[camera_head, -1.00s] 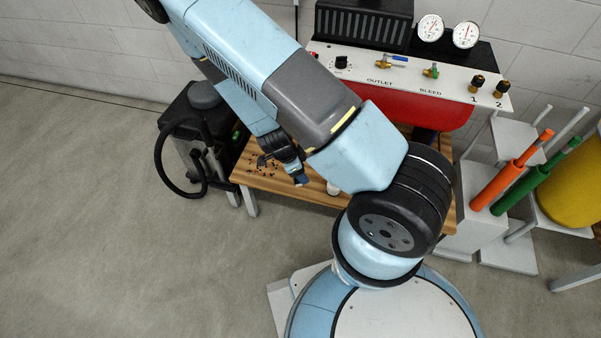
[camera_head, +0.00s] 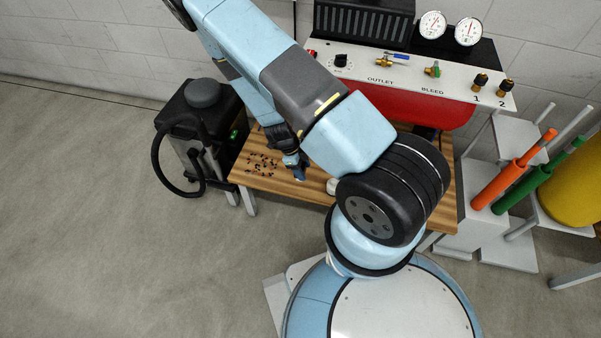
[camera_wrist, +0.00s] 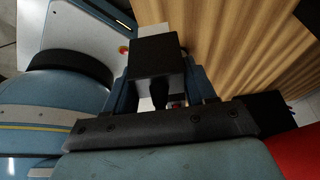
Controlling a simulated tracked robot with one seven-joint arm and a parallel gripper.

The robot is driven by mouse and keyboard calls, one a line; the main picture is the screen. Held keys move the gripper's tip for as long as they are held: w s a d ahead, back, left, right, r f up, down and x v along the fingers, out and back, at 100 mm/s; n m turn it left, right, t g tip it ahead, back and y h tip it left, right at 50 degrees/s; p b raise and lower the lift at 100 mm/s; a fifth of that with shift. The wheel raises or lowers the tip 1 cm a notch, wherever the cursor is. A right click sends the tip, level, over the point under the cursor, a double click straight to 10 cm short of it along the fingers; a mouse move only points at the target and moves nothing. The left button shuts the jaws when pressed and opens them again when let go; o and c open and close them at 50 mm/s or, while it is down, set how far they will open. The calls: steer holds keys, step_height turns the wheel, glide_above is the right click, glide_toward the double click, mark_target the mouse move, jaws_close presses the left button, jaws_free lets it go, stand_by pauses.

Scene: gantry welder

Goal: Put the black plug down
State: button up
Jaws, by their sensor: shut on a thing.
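The black plug (camera_wrist: 157,57) shows in the wrist view as a dark block with a narrower black stem. It sits between the two blue fingers of my gripper (camera_wrist: 163,88), which is shut on it. In the head view my gripper (camera_head: 298,170) hangs over the wooden table (camera_head: 312,189). There the plug cannot be told apart from the dark gripper parts. In the wrist view, bare wood grain (camera_wrist: 230,40) lies beyond the plug; I cannot tell whether the plug touches it.
Several small dark bits (camera_head: 262,166) lie on the table's left part. A small white object (camera_head: 332,186) is right of my gripper. Behind are a red tank (camera_head: 400,100) and a valve panel (camera_head: 405,82). A black machine with a hose (camera_head: 203,115) stands left.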

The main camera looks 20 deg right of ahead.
mark_target(303, 167)
steer(key=w+f, duration=0.1)
steer(key=w+d+f, duration=0.1)
steer(key=f, duration=0.1)
steer(key=w+f, duration=0.1)
steer(key=shift+w+d+f, duration=0.2)
steer(key=shift+w+f, duration=0.05)
steer(key=shift+f, duration=1.65)
steer(key=o, duration=1.1)
